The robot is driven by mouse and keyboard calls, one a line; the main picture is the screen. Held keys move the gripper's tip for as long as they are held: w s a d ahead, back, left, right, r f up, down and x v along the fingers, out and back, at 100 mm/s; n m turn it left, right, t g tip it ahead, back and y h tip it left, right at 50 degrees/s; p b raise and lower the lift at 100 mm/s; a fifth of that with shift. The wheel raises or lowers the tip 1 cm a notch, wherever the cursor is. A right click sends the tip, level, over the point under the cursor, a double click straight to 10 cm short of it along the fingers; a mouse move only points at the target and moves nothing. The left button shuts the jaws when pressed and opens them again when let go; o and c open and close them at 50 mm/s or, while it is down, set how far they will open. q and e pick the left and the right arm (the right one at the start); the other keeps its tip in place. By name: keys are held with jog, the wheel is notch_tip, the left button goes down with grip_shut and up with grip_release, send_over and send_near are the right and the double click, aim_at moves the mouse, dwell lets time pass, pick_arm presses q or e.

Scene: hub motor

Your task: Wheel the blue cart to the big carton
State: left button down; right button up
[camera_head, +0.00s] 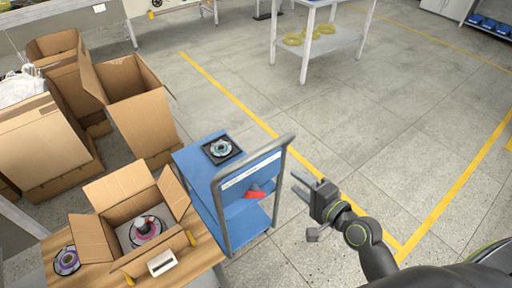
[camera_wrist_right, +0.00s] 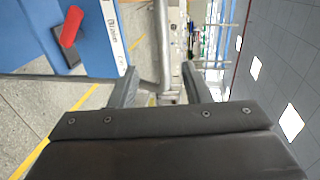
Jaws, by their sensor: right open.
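The blue cart (camera_head: 196,158) stands in the middle of the head view, beside the wooden table. Its grey tube handle (camera_head: 284,146) rises on its right side. A black plate with a round part lies on the cart's top, and a red thing (camera_head: 254,192) is on its handle end. My right gripper (camera_head: 306,187) is open and empty, just right of the handle and apart from it. In the right wrist view the handle tube (camera_wrist_right: 162,45) shows beyond the open fingers (camera_wrist_right: 161,88). Several big open cartons (camera_head: 142,118) stand at the left; I cannot tell which is meant. My left gripper is not in view.
A wooden table (camera_head: 204,251) at the lower left holds a smaller open carton (camera_head: 95,240) with a motor part. A white table (camera_head: 335,38) with yellow rings stands at the back. Yellow lines mark the floor. The floor (camera_head: 365,130) right of the cart is clear.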

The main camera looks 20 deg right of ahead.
aim_at(263, 155)
jog(key=x, duration=0.8)
jog(key=p+x, duration=0.1)
jog(key=x, duration=0.8)
jog(key=shift+w+r, duration=0.2)
grip_shut()
